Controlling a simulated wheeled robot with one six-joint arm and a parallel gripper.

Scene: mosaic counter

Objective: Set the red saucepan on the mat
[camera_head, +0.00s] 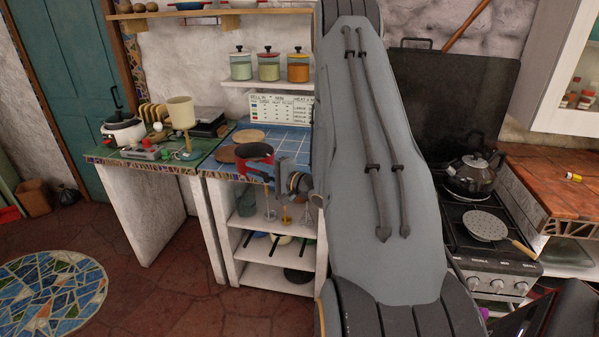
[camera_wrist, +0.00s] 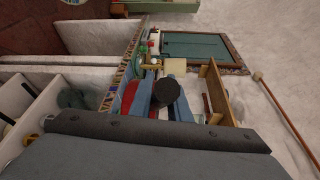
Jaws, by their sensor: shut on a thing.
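The red saucepan (camera_head: 252,165), with a dark upper part, shows in the head view at the front of the blue-tiled counter. My gripper (camera_head: 284,172) is just to its right and is shut on it; the exact grip is hard to see. In the wrist view a red patch of the saucepan (camera_wrist: 129,96) shows left of a dark round part that hides the middle. A flat brown round mat (camera_head: 226,153) lies on the counter left of the saucepan. A paler round disc (camera_head: 249,135) lies behind it.
The blue-tiled counter (camera_head: 290,138) has open shelves below. Left of it, a green-topped counter (camera_head: 190,164) holds a white cooker (camera_head: 123,130), a beige cup-shaped item (camera_head: 181,111) and small items. A stove with a kettle (camera_head: 473,172) stands right. My arm hides the middle.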

